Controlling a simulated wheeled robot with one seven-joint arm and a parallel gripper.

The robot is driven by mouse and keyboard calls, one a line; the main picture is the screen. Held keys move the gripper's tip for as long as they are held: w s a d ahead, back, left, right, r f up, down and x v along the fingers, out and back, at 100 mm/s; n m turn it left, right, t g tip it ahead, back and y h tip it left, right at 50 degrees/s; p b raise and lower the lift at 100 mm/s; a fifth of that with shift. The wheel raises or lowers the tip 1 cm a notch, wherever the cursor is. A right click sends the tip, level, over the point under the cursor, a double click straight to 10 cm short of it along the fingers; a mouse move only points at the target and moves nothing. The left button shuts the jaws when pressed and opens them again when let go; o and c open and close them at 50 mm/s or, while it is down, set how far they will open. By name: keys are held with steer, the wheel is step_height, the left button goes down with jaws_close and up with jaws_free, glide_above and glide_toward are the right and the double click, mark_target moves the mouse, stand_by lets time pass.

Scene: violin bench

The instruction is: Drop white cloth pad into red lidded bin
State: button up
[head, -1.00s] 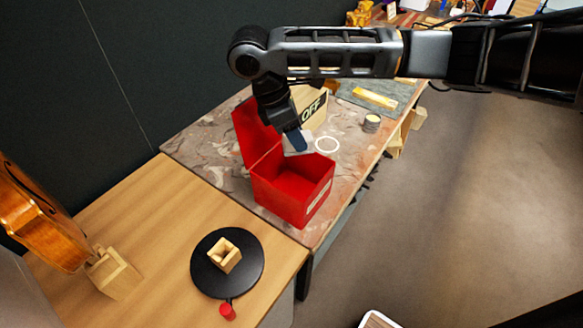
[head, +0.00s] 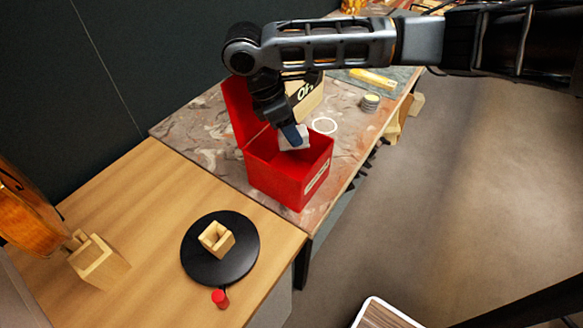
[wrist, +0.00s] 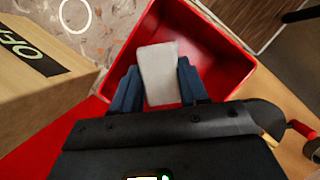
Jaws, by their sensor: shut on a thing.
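The red bin (head: 284,179) stands on the marbled bench top with its lid (head: 239,110) swung up and open on the left. My gripper (head: 296,138) is over the bin's mouth and is shut on the white cloth pad (head: 294,143). In the wrist view the pad (wrist: 159,73) sits between the two blue fingers of my gripper (wrist: 157,84), with the red bin (wrist: 218,60) open beneath it. Part of the bin's inside is hidden by the pad and the fingers.
A wooden box marked OFF (head: 306,98) stands behind the bin, with a white ring (head: 324,125) and a small tin (head: 370,102) to its right. A black turntable (head: 198,265) holding a wooden block (head: 217,238) is on the wooden table in front.

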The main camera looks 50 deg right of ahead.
steer(key=o, duration=1.2)
steer(key=shift+r, duration=0.15)
steer(key=shift+r, duration=0.35)
step_height(320, 180, up, 3)
steer(key=shift+f+b, duration=0.1)
steer(key=shift+b, duration=0.25)
steer(key=s+d+r, duration=0.7)
steer(key=s+d, duration=0.1)
steer(key=shift+s+b, duration=0.25)
steer(key=shift+b, duration=0.2)
steer(key=shift+r, duration=0.1)
